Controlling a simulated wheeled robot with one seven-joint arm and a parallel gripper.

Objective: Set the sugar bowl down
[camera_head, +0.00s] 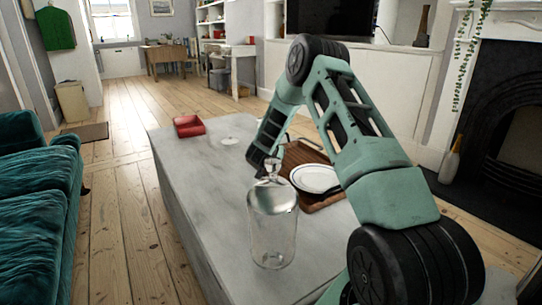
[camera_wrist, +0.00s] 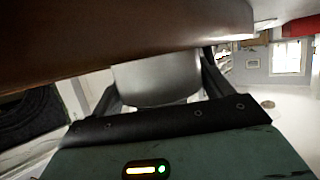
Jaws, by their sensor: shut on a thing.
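My gripper (camera_head: 262,158) is low over the grey table (camera_head: 200,170), at the left edge of the wooden tray (camera_head: 303,153). In the head view, the glass jar and my own arm hide most of what it holds. In the wrist view, my gripper (camera_wrist: 160,82) is shut on a smooth grey-silver piece, which I take as the sugar bowl (camera_wrist: 155,75). Only part of its side shows between the two dark fingers. A brown surface (camera_wrist: 100,30), likely the tray, fills the top of that view, close to the bowl. I cannot tell whether they touch.
A glass jar with a silver lid (camera_head: 272,235) stands on the table in front of my gripper. A white dark-rimmed plate (camera_head: 313,178) is on the tray. A red box (camera_head: 188,126) sits at the table's far end. The table's left side is clear. A teal sofa (camera_head: 38,215) stands left.

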